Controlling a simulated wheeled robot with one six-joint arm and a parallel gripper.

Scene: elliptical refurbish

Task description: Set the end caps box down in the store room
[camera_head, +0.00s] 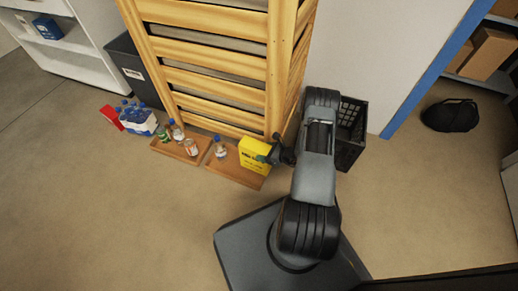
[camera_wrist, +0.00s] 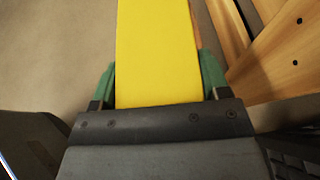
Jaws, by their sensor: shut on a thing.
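A yellow box (camera_head: 254,154) with dark print is at the front of the wooden rack, over the right end of a brown tray. In the wrist view the yellow box (camera_wrist: 158,55) fills the space between two green fingertips. My gripper (camera_wrist: 158,85) is shut on it, one finger on each side. In the head view my gripper (camera_head: 272,153) reaches the box from the right. I cannot read the box's label fully, and I cannot tell whether its base touches the tray. A doorway with a blue frame (camera_head: 430,70) is at the right.
The wooden rack (camera_head: 215,60) stands close behind the box. Brown trays (camera_head: 180,150) with bottles lie at its foot. A black crate (camera_head: 350,135) is right of my arm. A black bag (camera_head: 450,115) and shelved cardboard boxes (camera_head: 487,55) show through the doorway. Front-left floor is clear.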

